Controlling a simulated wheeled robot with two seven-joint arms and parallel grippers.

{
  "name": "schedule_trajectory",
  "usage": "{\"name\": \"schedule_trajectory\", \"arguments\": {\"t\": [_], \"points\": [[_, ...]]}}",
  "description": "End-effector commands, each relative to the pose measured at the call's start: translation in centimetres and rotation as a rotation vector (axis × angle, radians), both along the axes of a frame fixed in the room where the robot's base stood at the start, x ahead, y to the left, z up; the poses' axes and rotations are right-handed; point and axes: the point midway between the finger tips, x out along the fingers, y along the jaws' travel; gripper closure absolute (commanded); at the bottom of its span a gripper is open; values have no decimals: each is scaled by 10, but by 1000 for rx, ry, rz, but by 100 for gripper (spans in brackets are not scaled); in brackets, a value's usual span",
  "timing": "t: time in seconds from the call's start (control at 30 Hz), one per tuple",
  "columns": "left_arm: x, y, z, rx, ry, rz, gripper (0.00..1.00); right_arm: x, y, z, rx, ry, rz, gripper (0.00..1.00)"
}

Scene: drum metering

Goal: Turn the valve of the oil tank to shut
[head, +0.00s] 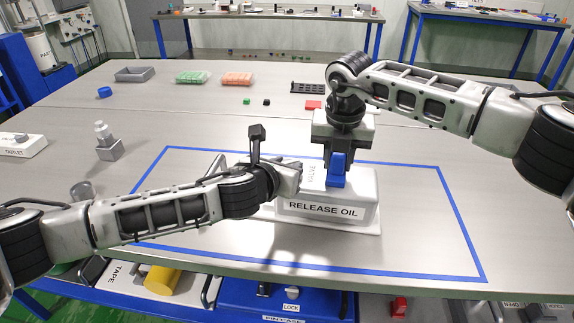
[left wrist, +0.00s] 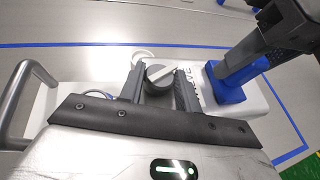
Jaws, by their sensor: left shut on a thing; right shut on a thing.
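The oil tank (head: 360,203) is a white box labelled RELEASE OIL, standing inside a blue-outlined area on the table; its body also shows in the left wrist view (left wrist: 255,100). The valve (left wrist: 160,77) is a round grey knob with a pale pointer stripe, on the tank's top. My left gripper (left wrist: 160,82) is shut on this knob, one finger on each side. In the head view the left arm hides the knob. My right gripper (head: 337,150) comes down from above and is shut on a blue block-shaped part (head: 337,173) on the tank, also seen in the left wrist view (left wrist: 228,90).
Green (head: 192,77) and orange (head: 237,79) racks, a grey tray (head: 134,74) and a red block (head: 313,105) lie farther back. The table's front right is clear.

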Motion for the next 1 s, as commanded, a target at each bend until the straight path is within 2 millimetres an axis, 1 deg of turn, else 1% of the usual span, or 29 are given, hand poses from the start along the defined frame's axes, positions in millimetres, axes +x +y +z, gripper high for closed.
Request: {"name": "schedule_trajectory", "arguments": {"t": [0.03,0.3,0.5,0.7,1.0], "points": [[2,3,0,5,-4,-44,90,-3,0,-6,-4,12,3,100],[5,5,1,8,-6,-283,90,-3,0,-6,-4,12,3,100],[5,6,0,5,-6,-424,90,-3,0,-6,-5,12,4,100],[6,5,1,1,-8,-517,90,-3,1,-6,-4,13,4,100],[6,6,0,-1,-2,-573,90,-3,1,-6,-4,13,5,100]]}}
